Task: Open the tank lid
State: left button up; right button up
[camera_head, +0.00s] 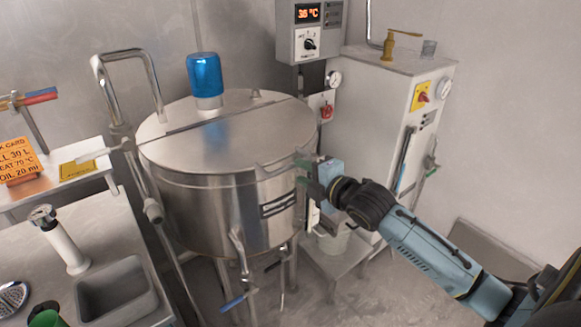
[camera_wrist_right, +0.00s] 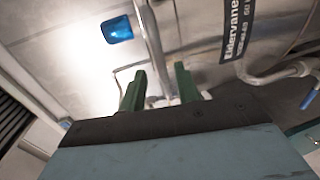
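The steel tank (camera_head: 215,215) stands in the middle of the head view. Its flat lid (camera_head: 245,135) lies closed, with a hinge line across the top and a bar handle (camera_head: 283,168) at the front right edge. My right gripper (camera_head: 304,171) is beside the rim at the right end of that handle. In the right wrist view its green fingers (camera_wrist_right: 159,88) are apart, with the tank rim and a pale piece of metal seen between and beyond them. I cannot tell whether they touch the handle. My left gripper is not in view.
A blue motor cap (camera_head: 205,76) stands on the tank's rear top. A control box (camera_head: 310,32) and a white cabinet (camera_head: 375,120) are behind and to the right. A steel counter with a sink (camera_head: 118,292) is at left. A blue-handled valve (camera_head: 240,290) hangs below the tank.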

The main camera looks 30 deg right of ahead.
aim_at(292, 167)
jog(key=x, duration=0.5)
jog(key=shift+w+f, duration=0.1)
jog(key=shift+w, duration=0.25)
grip_shut()
